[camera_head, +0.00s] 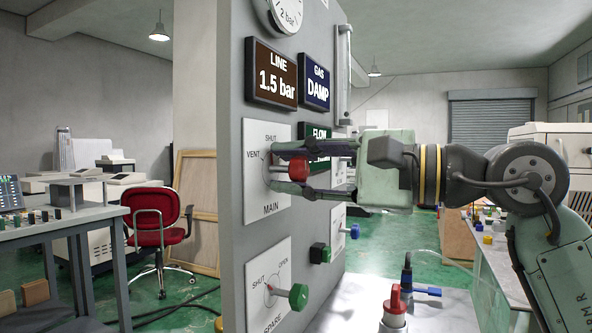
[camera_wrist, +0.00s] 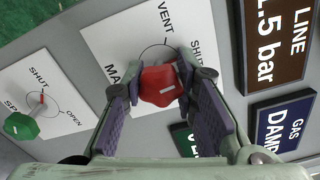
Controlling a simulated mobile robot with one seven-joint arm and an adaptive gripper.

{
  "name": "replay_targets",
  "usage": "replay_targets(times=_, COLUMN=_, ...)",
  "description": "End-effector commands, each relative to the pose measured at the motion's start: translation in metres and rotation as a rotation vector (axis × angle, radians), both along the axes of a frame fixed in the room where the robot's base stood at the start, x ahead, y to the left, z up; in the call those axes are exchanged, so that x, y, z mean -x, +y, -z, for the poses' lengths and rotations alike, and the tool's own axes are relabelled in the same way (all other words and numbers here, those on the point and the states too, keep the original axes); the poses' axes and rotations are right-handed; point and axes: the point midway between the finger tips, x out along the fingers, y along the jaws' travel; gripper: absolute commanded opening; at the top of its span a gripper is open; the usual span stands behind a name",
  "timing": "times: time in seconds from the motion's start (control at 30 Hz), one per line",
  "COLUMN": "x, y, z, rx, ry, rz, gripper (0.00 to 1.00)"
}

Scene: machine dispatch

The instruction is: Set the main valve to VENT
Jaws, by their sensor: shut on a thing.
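The main valve's red knob (camera_head: 298,169) sticks out from a white plate (camera_head: 265,190) marked MAIN, with SHUT at the top and VENT at the left. My gripper (camera_head: 285,170) reaches in from the right, its fingers above and below the knob. In the wrist view the red knob (camera_wrist: 158,82) sits between the two fingertips (camera_wrist: 160,88), and my gripper is shut on it. A short white mark shows on the knob; I cannot tell which label it points to. Part of the plate is hidden behind my fingers.
Below is the SPARE valve with a green knob (camera_head: 298,297), marked SHUT and OPEN. Displays read LINE 1.5 bar (camera_head: 271,74) and GAS DAMP (camera_head: 315,88); the FLOW display (camera_head: 319,133) is partly covered. A red-topped fitting (camera_head: 395,303) stands lower right.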

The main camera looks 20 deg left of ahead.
Motion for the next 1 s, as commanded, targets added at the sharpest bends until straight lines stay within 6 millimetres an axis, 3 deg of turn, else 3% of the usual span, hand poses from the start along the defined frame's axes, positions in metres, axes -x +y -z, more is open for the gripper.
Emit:
replay_targets(times=0.6, x=-0.0005, y=-0.0003, z=-0.0008, rx=0.017, ry=-0.576, rz=0.001, gripper=0.00)
replay_targets(times=1.0, x=-0.0004, y=-0.0002, z=-0.0005, rx=0.027, ry=-0.844, rz=0.001, gripper=0.00)
